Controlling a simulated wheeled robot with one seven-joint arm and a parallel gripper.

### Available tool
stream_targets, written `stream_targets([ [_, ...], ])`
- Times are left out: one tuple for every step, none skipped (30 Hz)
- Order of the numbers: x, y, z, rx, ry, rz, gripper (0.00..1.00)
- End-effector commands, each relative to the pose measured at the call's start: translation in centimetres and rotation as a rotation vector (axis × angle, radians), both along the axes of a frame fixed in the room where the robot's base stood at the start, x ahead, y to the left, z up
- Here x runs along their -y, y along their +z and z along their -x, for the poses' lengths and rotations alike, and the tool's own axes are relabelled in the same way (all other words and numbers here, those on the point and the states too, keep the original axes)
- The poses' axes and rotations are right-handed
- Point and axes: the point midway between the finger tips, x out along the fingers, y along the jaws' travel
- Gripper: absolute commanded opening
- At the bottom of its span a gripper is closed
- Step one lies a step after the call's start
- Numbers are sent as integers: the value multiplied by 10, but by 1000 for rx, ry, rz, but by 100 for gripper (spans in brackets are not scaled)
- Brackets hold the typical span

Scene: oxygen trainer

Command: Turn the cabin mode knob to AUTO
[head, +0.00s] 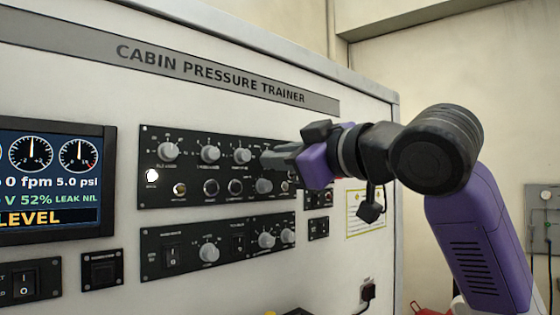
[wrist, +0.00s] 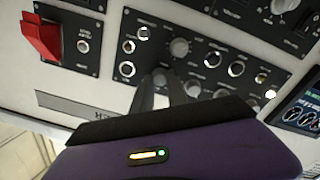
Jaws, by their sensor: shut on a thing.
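My gripper (head: 277,161) reaches in from the right at the upper black control panel (head: 152,194), its fingertips at the panel's right part. In the wrist view my gripper (wrist: 162,82) is shut on a small grey knob (wrist: 160,73) that shows between the fingertips. The panel appears upside down there. The labels are too small to read, so I cannot tell which setting the knob points to or confirm that it is the cabin mode knob. In the head view the gripper hides this knob.
More knobs surround it, such as a grey knob (head: 242,156) to the left. A lower panel (head: 151,265) sits beneath. The display (head: 52,180) at left reads LEVEL. A red guarded switch (wrist: 42,38) shows in the wrist view.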

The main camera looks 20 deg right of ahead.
Motion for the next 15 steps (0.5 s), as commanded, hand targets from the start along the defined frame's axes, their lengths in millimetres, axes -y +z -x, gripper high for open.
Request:
stream_targets([
  [0,-1,0,7,0,24,0],
  [0,-1,0,11,0,38,0],
  [0,-1,0,17,0,56,0],
  [0,-1,0,20,0,67,0],
  [0,-1,0,25,0,78,0],
  [0,-1,0,28,0,91,0],
  [0,-1,0,30,0,100,0],
  [0,-1,0,34,1,108,0],
  [0,-1,0,36,1,117,0],
  [0,-1,0,38,0,121,0],
  [0,-1,0,39,0,126,0],
  [0,-1,0,41,0,131,0],
  [0,-1,0,41,0,134,0],
  [0,-1,0,43,1,136,0],
  [0,-1,0,44,1,138,0],
])
